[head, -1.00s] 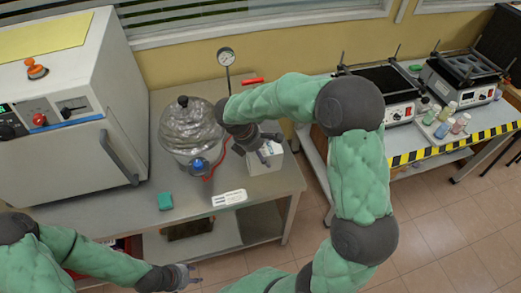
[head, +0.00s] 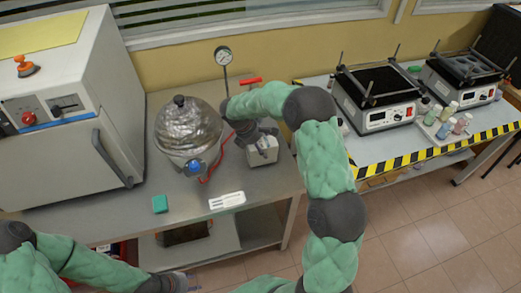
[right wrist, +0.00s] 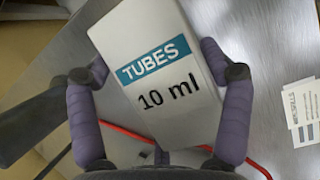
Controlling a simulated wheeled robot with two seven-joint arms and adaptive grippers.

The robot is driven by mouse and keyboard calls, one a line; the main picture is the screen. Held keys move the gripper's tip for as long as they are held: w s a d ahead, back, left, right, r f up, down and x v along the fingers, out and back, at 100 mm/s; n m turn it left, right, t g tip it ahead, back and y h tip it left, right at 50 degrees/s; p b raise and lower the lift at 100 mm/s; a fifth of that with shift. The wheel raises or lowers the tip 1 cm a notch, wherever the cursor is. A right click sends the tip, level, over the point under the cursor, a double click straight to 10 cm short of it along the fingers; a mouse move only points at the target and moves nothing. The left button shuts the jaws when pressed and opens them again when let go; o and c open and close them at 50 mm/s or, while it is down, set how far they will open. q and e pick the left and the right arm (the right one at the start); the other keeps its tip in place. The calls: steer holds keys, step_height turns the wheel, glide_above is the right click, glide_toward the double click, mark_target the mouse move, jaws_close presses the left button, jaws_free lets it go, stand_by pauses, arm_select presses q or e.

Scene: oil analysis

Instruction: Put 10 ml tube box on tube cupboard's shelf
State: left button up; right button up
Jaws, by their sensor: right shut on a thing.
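The white 10 ml tube box (head: 263,155) is at the right part of the metal table in the head view. Its "TUBES 10 ml" label faces the camera in the right wrist view (right wrist: 160,75), where the box looks slightly turned. My right gripper (head: 258,137) is shut on the box, with a purple finger along each side. I cannot tell whether the box touches the table. My left gripper (head: 187,284) is at the bottom edge of the head view, away from the box; its fingers are too small and cut off to judge. I see no tube cupboard.
A glass desiccator (head: 188,130) with a blue knob stands left of the box, beside a red hose and gauge (head: 223,57). A white oven (head: 65,130) fills the left.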

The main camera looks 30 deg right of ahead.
steer(key=shift+f, duration=0.8)
steer(key=o, duration=1.3)
steer(key=shift+c, duration=0.2)
steer(key=shift+r, duration=0.1)
